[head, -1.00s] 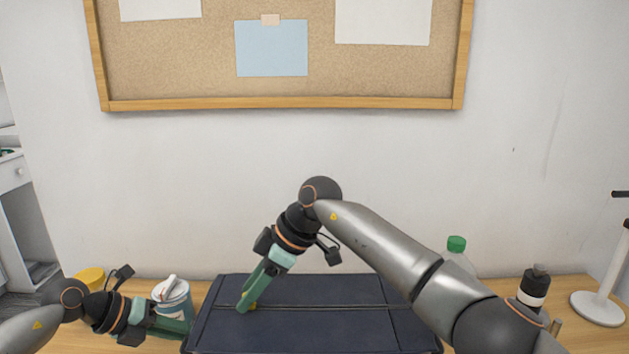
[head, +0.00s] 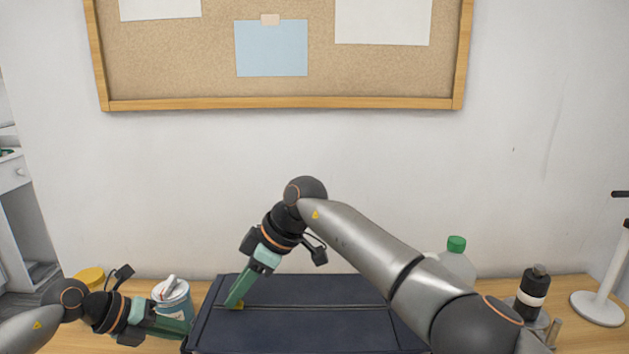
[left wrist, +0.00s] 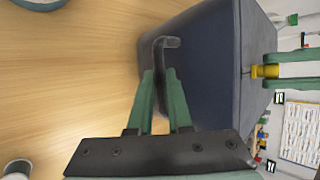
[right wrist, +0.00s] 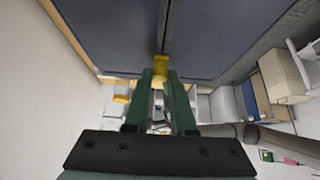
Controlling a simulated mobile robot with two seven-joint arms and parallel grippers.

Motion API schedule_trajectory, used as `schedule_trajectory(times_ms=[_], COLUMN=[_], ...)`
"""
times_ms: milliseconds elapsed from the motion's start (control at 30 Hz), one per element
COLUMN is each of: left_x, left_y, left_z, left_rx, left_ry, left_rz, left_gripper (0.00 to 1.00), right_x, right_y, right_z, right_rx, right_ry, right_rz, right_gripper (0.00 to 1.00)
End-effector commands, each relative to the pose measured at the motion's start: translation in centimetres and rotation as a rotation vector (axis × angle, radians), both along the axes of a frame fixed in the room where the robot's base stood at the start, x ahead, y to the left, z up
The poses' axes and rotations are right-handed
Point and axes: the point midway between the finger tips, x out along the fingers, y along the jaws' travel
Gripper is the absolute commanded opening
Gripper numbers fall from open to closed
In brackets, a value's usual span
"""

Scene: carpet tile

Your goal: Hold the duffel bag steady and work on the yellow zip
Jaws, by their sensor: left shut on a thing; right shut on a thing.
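The dark navy duffel bag (head: 330,335) lies on the wooden table, with the zip line running left to right across its top. The yellow zip pull (head: 239,306) is near the bag's left end. My right gripper (head: 231,304) is shut on it; the right wrist view shows the pull (right wrist: 160,66) at the fingertips. My left gripper (head: 186,328) is at the bag's left end. In the left wrist view its fingers (left wrist: 160,76) are shut on a dark loop (left wrist: 170,43) at the bag's end. My right arm hides part of the bag's right side.
A white and blue tub (head: 173,300) and a yellow-topped container (head: 90,276) stand left of the bag. A green-capped bottle (head: 457,260), a dark bottle (head: 532,290) and a white stand (head: 598,308) are to the right. The wall with a corkboard (head: 380,70) is behind.

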Motion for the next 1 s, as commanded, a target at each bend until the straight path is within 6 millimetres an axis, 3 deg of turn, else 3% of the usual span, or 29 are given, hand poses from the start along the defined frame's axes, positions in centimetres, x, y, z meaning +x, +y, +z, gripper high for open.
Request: schedule_trajectory(times_ms=[400, 767, 800, 933, 1000], left_x=[0.0, -0.1, -0.1, -0.1, -0.1], left_y=[-0.1, -0.1, -0.1, -0.1, -0.1], left_z=[0.1, 0.0, 0.0, 0.0, 0.0], left_rx=[-0.002, -0.002, -0.001, -0.001, -0.001], left_ry=[0.000, 0.001, 0.002, 0.001, 0.001], left_rz=[-0.003, -0.004, -0.004, -0.003, -0.003], left_gripper=[0.00, 0.00, 0.00, 0.00, 0.00], right_x=[0.1, 0.0, 0.0, 0.0, 0.0], right_y=[2.6, 2.8, 2.8, 2.8, 2.8], right_z=[0.2, 0.1, 0.1, 0.1, 0.1], right_rx=[0.004, 0.002, 0.002, 0.002, 0.001], right_ry=[-0.003, -0.004, -0.004, -0.003, -0.002], right_rz=[-0.001, 0.000, 0.000, 0.001, 0.000], right_gripper=[0.00, 0.00, 0.28, 0.42, 0.45])
